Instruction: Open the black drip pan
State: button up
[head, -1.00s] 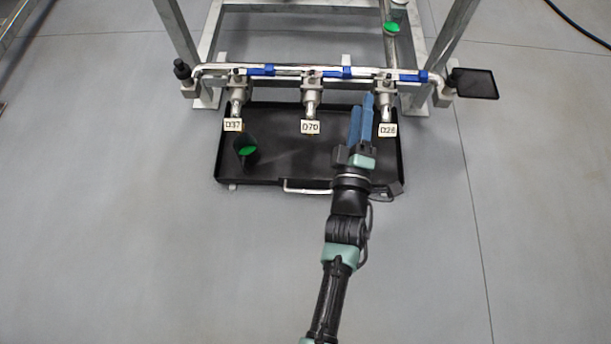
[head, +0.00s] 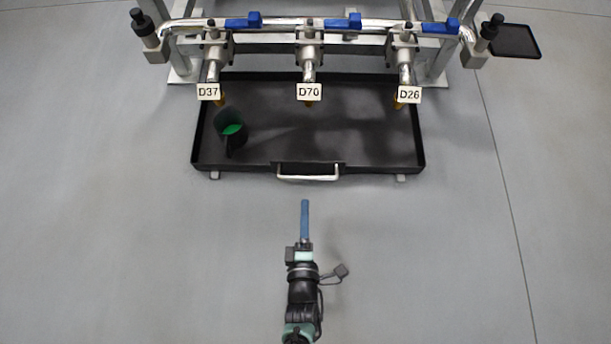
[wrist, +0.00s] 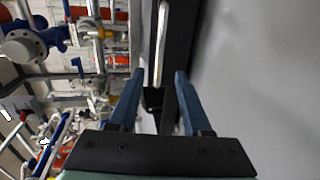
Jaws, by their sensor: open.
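The black drip pan (head: 370,140) lies low under the pipe rack in the head view. A silver bar handle (head: 308,177) is on the middle of its front edge. My gripper (head: 305,203) is in front of the pan, pointing at the handle, with a small floor gap showing between them. In the head view its blue fingers overlap into one strip. In the wrist view my gripper (wrist: 159,75) is open and empty. There the handle (wrist: 160,45) runs upright ahead, in line with the gap between the fingers, and the pan's dark front (wrist: 178,60) is beside it.
A black cup with green inside (head: 231,130) stands in the pan at left. Taps tagged D37 (head: 209,92), D70 (head: 309,91) and D26 (head: 409,95) hang over the pan's back. A small black tray (head: 514,41) is at far right. The front floor is clear.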

aim_at(306, 176)
jog(key=b+x, duration=0.5)
jog(key=x, duration=0.4)
jog(key=shift+w+d+f+b, duration=0.1)
jog(key=shift+w+f+b, duration=0.1)
jog(key=shift+w+b, duration=0.55)
jog(key=shift+w, duration=0.25)
grip_shut()
dwell(0.4)
